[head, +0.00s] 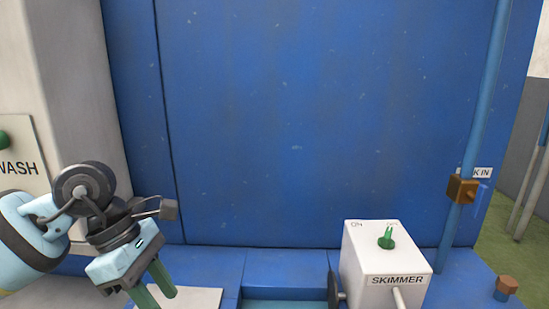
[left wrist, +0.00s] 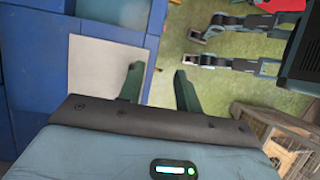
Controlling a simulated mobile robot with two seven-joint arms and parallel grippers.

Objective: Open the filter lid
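No part is labelled as the filter lid. A flat pale panel (head: 195,298) lies at the bottom edge of the head view, just right of my left gripper; it may be the lid, but I cannot tell. A pale flat panel also shows in the left wrist view (left wrist: 95,75), left of the fingers, set among blue surfaces. My left gripper (head: 158,291) has its two green fingers apart with nothing between them. Its fingers also show apart in the left wrist view (left wrist: 158,76). My right gripper does not show in the head view.
A white SKIMMER box (head: 385,265) with a green knob (head: 386,238) stands right of centre. A blue pipe (head: 480,130) with a brown valve (head: 462,190) rises at the right. A tall blue wall (head: 320,120) fills the back. A grey WASH column (head: 70,100) stands left.

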